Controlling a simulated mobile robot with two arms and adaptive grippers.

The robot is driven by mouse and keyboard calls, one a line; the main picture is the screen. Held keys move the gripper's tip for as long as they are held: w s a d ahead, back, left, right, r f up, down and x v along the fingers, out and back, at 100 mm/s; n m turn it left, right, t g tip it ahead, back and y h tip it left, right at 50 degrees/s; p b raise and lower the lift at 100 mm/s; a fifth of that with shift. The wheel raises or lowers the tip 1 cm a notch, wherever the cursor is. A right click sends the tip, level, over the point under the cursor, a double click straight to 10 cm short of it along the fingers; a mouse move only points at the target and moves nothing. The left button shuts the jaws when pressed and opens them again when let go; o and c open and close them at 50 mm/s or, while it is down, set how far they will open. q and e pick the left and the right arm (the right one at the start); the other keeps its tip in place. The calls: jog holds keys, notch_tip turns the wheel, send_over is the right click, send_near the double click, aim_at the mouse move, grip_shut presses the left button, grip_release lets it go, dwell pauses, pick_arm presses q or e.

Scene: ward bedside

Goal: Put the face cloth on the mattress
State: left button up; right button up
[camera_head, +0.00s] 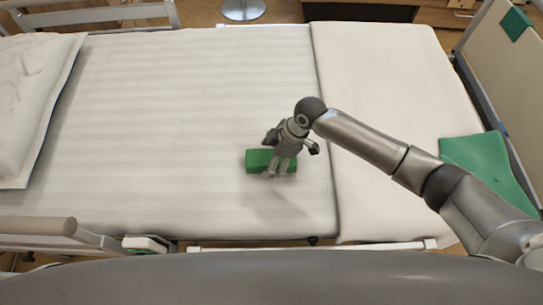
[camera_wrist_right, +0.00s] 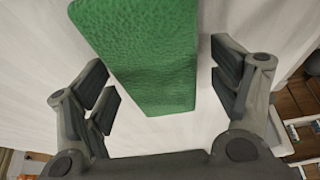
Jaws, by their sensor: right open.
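The face cloth (camera_head: 256,161) is a green, folded, block-shaped piece with a textured surface. It lies on the white striped mattress (camera_head: 190,110), a little left of the folded blanket's edge. My right gripper (camera_head: 280,171) is open right over its right part and hides some of it. In the right wrist view the cloth (camera_wrist_right: 140,45) shows between the spread fingers, with a gap on each side; the fingers do not appear closed on it. My left gripper is not in view.
A white pillow (camera_head: 35,95) lies at the left end. A smooth off-white blanket (camera_head: 385,65) covers the right part of the bed. A larger green cloth (camera_head: 485,165) lies at the foot end. Bed rails (camera_head: 40,228) stand at the near left. The mattress middle is clear.

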jog(key=v, duration=1.2)
jog(key=shift+s, duration=0.1)
